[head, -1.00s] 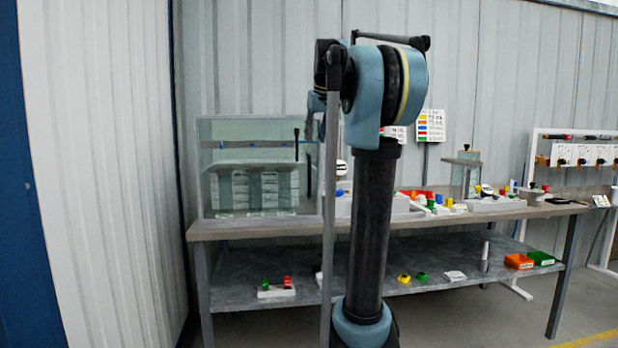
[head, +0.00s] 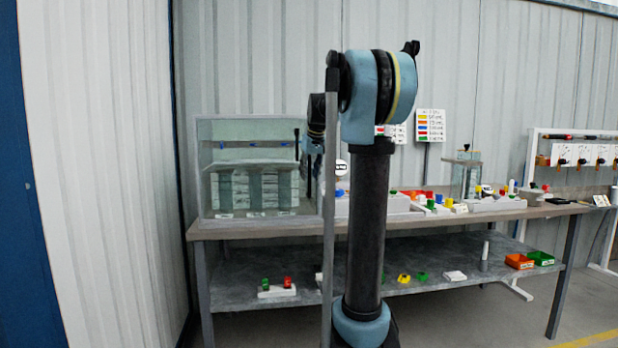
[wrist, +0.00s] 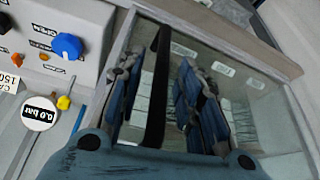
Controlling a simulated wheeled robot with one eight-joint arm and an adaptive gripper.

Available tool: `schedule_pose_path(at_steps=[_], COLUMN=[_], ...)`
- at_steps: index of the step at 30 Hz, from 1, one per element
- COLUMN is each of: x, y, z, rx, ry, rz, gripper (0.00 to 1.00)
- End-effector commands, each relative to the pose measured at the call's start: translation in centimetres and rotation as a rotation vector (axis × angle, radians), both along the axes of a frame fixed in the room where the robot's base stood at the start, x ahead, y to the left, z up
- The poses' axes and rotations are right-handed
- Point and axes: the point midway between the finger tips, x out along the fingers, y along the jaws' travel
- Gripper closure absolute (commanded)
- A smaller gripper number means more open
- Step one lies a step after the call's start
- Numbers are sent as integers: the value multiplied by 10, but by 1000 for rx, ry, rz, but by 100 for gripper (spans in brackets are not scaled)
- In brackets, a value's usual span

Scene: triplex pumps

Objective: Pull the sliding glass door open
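The glass-walled case (head: 208,205) stands at the left end of the bench, with pale stacked blocks inside. A dark upright handle (head: 297,144) shows at the right of its glass. In the wrist view the black handle (wrist: 156,95) stands in front of the glass door (wrist: 250,105). My gripper (wrist: 161,62) has its blue fingers apart, one on each side of the handle, with a gap visible on both sides. I cannot tell whether the fingertips touch the glass. In the head view my gripper is mostly hidden behind my own arm and column.
A white panel with a blue knob (wrist: 67,46) and a round gauge (wrist: 40,113) sits close beside the case. The bench (head: 480,214) carries several coloured parts to the right. A lower shelf (head: 300,300) holds small bins and parts. A corrugated wall stands close on the left.

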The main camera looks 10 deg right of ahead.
Motion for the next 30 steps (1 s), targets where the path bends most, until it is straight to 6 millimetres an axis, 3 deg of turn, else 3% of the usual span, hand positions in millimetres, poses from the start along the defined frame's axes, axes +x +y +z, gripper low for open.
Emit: schedule_pose_path(at_steps=[13,18,30], x=[4,4,4], y=[1,1,3], z=[-10,-9,-9], rx=[0,0,0], ry=[0,0,0], rz=[0,0,14], gripper=[67,100,100])
